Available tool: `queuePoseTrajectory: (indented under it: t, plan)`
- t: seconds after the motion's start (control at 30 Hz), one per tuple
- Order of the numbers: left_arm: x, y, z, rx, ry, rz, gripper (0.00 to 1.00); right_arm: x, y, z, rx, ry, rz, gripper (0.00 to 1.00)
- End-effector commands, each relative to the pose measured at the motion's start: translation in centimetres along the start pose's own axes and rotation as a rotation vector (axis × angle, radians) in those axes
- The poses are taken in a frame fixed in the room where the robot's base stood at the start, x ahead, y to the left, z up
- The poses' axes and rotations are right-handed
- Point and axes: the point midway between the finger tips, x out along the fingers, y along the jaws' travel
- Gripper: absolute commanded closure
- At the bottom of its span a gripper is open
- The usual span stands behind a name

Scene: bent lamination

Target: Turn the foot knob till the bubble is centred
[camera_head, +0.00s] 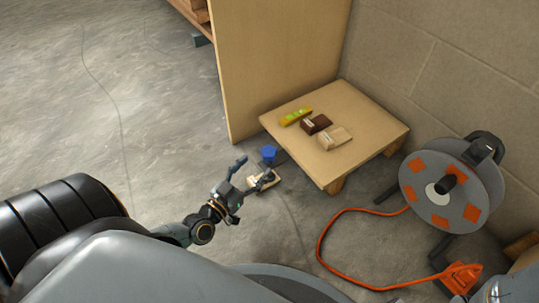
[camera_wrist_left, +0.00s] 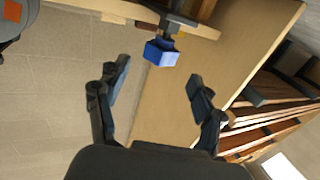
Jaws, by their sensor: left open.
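The blue foot knob (camera_head: 268,153) is low at the near left corner of a low wooden platform (camera_head: 365,110). In the left wrist view the knob (camera_wrist_left: 161,53) hangs on a dark stem, ahead of the fingers. A yellow-green level (camera_head: 296,117) lies on the platform; its bubble is too small to make out. My left gripper (camera_head: 256,168) is open and empty, just short of the knob. Its spread fingers show in the left wrist view (camera_wrist_left: 158,72), on either side of the knob's line but not touching it. My right gripper is out of view.
A dark brown block (camera_head: 315,124) and a pale block (camera_head: 335,138) lie on the platform. A tall wooden panel (camera_head: 275,60) stands behind it. A cable reel (camera_head: 450,190) with an orange cable (camera_head: 322,240) is at right. Floor at left is clear.

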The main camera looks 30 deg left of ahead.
Motion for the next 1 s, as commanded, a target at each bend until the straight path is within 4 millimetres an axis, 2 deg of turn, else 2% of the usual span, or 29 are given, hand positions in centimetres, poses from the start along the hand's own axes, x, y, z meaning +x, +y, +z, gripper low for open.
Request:
queuePoseTrajectory:
  t: [0.03, 0.1, 0.33, 0.5, 0.8, 1.0]
  plan:
    - [1.3, 0.0, 0.5, -0.002, 0.006, -0.002, 0.32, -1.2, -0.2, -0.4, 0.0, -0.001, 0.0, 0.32]
    - [2.8, 0.1, 0.4, -0.002, 0.006, 0.0, 0.32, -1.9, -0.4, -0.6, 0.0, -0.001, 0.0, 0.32]
    - [6.4, 0.0, 0.3, -0.002, 0.002, -0.002, 0.32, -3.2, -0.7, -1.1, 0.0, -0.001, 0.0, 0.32]
    - [7.5, 0.0, 0.1, -0.001, 0.0, -0.001, 0.32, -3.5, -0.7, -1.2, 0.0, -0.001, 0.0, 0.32]
    - [7.7, 0.0, 0.1, 0.0, -0.001, 0.0, 0.32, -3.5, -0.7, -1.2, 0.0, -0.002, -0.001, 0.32]
    - [7.7, 0.0, 0.1, 0.0, -0.001, 0.0, 0.73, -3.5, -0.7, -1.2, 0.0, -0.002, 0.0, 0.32]
